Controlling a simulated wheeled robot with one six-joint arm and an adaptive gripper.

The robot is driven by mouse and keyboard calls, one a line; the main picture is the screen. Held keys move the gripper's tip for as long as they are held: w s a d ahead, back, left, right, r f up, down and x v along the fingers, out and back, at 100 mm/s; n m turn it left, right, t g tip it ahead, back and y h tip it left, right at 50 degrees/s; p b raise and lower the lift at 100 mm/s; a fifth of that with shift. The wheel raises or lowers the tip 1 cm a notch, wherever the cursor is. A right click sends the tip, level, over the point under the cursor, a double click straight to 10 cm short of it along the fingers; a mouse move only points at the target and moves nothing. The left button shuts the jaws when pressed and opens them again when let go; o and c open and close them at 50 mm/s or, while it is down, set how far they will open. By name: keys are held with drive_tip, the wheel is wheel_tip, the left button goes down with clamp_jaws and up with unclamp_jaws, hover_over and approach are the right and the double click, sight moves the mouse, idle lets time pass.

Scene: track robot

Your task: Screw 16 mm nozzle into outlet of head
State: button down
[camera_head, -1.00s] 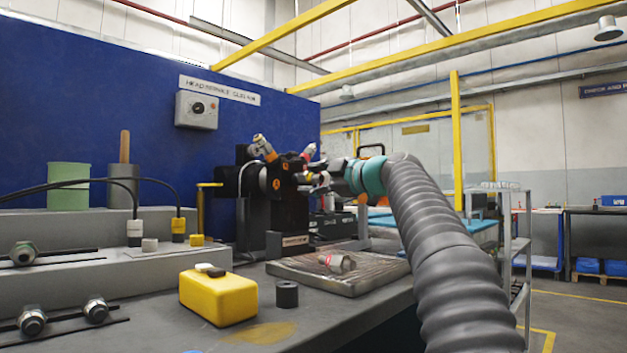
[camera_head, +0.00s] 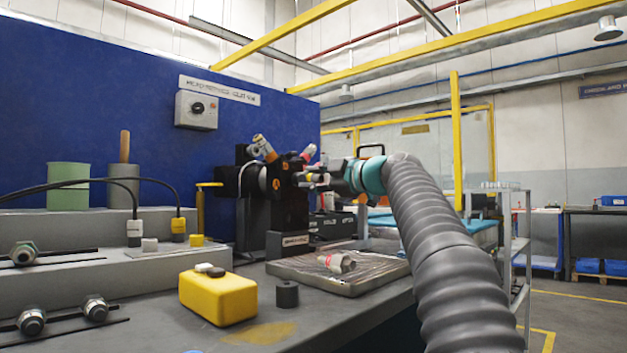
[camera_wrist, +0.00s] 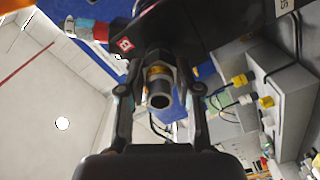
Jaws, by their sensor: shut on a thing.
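The black head (camera_head: 283,178) stands on its mount at the bench, with an orange-banded nozzle (camera_head: 262,146) and a red-banded one (camera_head: 308,152) pointing up from it. My gripper (camera_head: 324,178) is at the head's right side, mostly hidden by my wrist. In the wrist view, my gripper (camera_wrist: 160,92) is shut on a metal nozzle (camera_wrist: 159,86) with an orange-gold band; its round bore faces the camera. The nozzle's far end lies against or just before the dark head (camera_wrist: 185,25), beside a red "B" mark. The outlet and any thread contact are hidden.
A grey tray (camera_head: 350,288) holds another red-marked nozzle (camera_head: 337,263). A yellow block (camera_head: 218,297) and a small dark cylinder (camera_head: 287,294) stand on the bench in front. Fittings and cables occupy the left ledge; a blue panel (camera_head: 90,110) stands behind.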

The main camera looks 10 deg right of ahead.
drive_tip(key=m+p, duration=0.2)
drive_tip(key=m, duration=0.5)
drive_tip(key=shift+r, duration=0.1)
drive_tip(key=m+p, duration=0.1)
drive_tip(key=m, duration=0.2)
drive_tip(key=shift+m, duration=0.9)
drive_tip(key=shift+p, duration=0.3)
drive_tip(key=m+p, duration=0.1)
drive_tip(key=m, duration=0.2)
drive_tip(key=m+p, duration=0.2)
drive_tip(key=m, duration=0.2)
drive_tip(key=shift+m, duration=0.3)
drive_tip(key=m+p, duration=0.2)
drive_tip(key=m, duration=0.2)
